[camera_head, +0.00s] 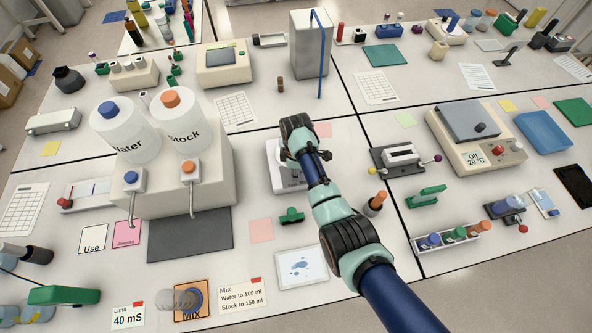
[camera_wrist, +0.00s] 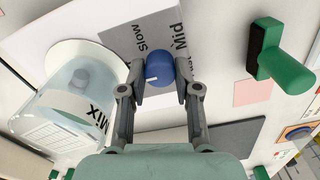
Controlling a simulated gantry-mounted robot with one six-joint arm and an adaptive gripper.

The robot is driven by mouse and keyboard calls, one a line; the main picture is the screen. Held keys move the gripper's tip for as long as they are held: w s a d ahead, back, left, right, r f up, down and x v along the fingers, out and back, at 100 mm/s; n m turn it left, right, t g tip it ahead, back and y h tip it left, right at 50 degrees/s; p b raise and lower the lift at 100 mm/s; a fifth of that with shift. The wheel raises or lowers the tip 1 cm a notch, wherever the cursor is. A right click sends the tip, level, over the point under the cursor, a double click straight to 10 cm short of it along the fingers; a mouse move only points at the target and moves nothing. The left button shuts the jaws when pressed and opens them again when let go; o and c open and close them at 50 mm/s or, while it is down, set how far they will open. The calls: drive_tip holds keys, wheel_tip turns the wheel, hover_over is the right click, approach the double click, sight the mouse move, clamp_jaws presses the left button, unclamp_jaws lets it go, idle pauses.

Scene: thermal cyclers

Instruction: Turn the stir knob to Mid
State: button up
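The blue stir knob (camera_wrist: 160,70) sits on a grey panel (camera_wrist: 125,32) in the wrist view. A short white mark on its face points left. The panel reads Slow and Mid; another label beside the knob is partly hidden by the right finger. My gripper (camera_wrist: 161,84) has one finger on each side of the knob, and both appear to touch it. In the head view, my gripper (camera_head: 287,158) is over the white stirrer (camera_head: 274,152), which is mostly hidden behind my arm. The knob cannot be made out there.
A clear vessel marked MIX (camera_wrist: 75,95) stands close left of my gripper in the wrist view. A green clamp-like object (camera_wrist: 280,55) is at the right. The dispenser with Water (camera_head: 125,133) and Stock (camera_head: 183,120) bottles stands left of the stirrer.

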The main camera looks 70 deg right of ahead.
clamp_jaws()
